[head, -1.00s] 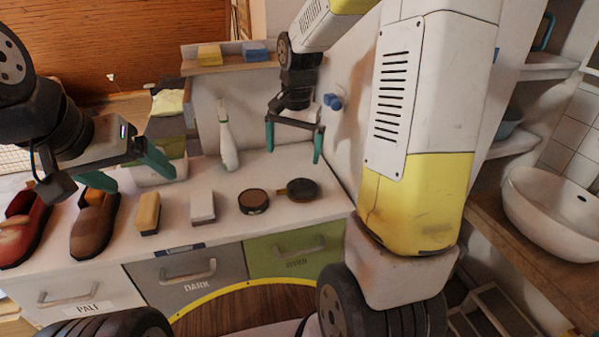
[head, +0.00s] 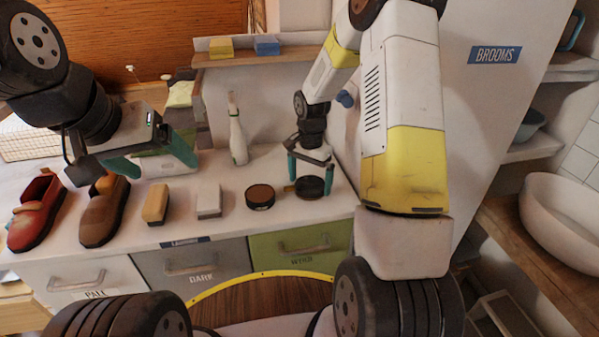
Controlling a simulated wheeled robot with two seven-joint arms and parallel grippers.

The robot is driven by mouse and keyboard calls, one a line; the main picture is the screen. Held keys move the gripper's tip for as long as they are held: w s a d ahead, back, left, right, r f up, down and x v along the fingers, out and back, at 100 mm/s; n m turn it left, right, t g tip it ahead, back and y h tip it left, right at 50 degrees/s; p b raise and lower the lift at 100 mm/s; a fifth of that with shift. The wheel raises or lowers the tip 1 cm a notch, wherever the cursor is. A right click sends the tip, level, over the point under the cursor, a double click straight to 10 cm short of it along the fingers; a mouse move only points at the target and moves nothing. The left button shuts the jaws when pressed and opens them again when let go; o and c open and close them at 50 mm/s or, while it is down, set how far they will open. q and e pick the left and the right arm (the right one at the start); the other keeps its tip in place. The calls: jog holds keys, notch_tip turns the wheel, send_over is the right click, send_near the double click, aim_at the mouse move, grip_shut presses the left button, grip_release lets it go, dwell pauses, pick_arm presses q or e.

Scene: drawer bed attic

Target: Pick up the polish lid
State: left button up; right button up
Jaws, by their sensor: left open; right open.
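The polish lid (head: 310,189) is a dark round disc lying on the white counter, with a small brass-coloured bit at its left edge. Beside it on the left is the open polish tin (head: 260,197) with brown polish. My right gripper (head: 310,179) points down over the lid, open, with one teal finger at each side of it. I cannot tell whether the fingers touch the lid. The wrist hides part of the space behind it.
A white bottle (head: 238,138) stands behind the tin. A tan brush (head: 156,204), a white block (head: 208,199), a brown shoe (head: 104,213) and a red shoe (head: 36,212) line the counter. A shelf (head: 270,60) holds yellow and blue blocks. A wall (head: 345,150) stands close to the right.

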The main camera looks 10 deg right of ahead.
aim_at(309, 184)
jog(key=shift+f, duration=0.2)
jog(key=c, duration=1.1)
jog(key=shift+r, duration=0.15)
jog(key=shift+r, duration=0.6)
notch_tip(309, 184, up, 2)
jog(key=shift+r, duration=0.15)
jog(key=s+a+r, duration=0.1)
jog(key=s+a, duration=0.5)
jog(key=s, duration=0.8)
jog(key=w+a+r, duration=0.4)
jog(key=w+a, duration=0.5)
jog(key=w, duration=0.3)
jog(key=shift+a+f, duration=0.2)
jog(key=shift+f, duration=2.45)
